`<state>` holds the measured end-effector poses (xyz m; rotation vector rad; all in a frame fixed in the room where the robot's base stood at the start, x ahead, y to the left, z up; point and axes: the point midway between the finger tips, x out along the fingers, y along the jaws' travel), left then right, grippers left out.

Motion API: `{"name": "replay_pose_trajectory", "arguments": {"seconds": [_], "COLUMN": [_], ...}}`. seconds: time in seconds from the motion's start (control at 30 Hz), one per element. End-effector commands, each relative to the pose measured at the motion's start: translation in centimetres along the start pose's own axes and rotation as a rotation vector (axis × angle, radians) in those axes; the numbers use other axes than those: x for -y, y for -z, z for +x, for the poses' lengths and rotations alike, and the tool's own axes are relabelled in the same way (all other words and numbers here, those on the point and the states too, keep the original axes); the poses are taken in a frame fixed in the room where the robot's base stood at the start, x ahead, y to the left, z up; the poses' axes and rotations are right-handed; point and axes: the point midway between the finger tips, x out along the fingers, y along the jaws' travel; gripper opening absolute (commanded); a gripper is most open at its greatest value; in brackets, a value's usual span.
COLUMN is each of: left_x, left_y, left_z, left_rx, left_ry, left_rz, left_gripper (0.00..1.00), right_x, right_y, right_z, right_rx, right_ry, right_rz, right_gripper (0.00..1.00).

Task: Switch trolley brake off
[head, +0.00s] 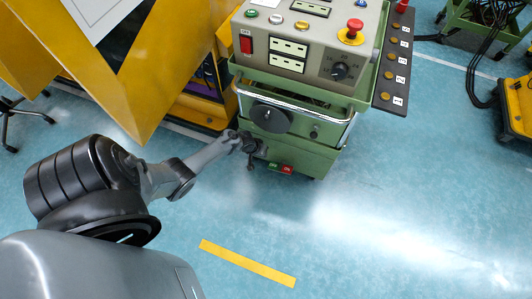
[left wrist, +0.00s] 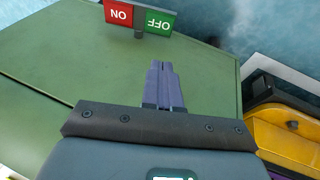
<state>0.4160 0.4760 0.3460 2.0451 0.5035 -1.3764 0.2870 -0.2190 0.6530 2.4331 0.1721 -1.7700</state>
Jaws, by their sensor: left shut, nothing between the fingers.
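The green trolley (head: 310,160) stands on the blue floor. Low on its front is the brake switch (head: 280,168), a plate with a green OFF half and a red ON half. In the left wrist view the brake switch (left wrist: 140,17) shows upside down at the top, with a small dark lever at the joint of the two halves. Which half is active I cannot tell. My left gripper (head: 252,164) is just left of the switch in the head view. Its fingers (left wrist: 163,66) are shut and empty, in front of the green panel and apart from the switch. My right gripper is out of view.
The trolley's top panel (head: 300,45) carries buttons, a red emergency knob (head: 354,28) and a dial. A metal handle bar (head: 290,106) runs across its front. A yellow machine (head: 165,60) stands close at left.

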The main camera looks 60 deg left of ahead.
Motion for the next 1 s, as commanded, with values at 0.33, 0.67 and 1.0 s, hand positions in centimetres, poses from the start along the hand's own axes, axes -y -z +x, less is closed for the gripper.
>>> {"name": "replay_pose_trajectory", "arguments": {"seconds": [0.33,0.67,1.0], "left_x": [0.1,0.1,2.0], "left_y": [0.0,0.0,-3.1], "left_z": [-1.8,-1.7,-2.9], "left_rx": [0.000,0.000,0.045], "left_ry": [-0.001,-0.001,0.030], "left_rz": [-0.001,-0.001,-0.003], "left_gripper": [0.00,0.00,0.00], "right_x": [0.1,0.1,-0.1], "right_y": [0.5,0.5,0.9], "right_z": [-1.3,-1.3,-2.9], "right_rx": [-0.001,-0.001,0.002], "right_ry": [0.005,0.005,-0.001], "right_rz": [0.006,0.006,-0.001], "right_gripper": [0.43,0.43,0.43]}}
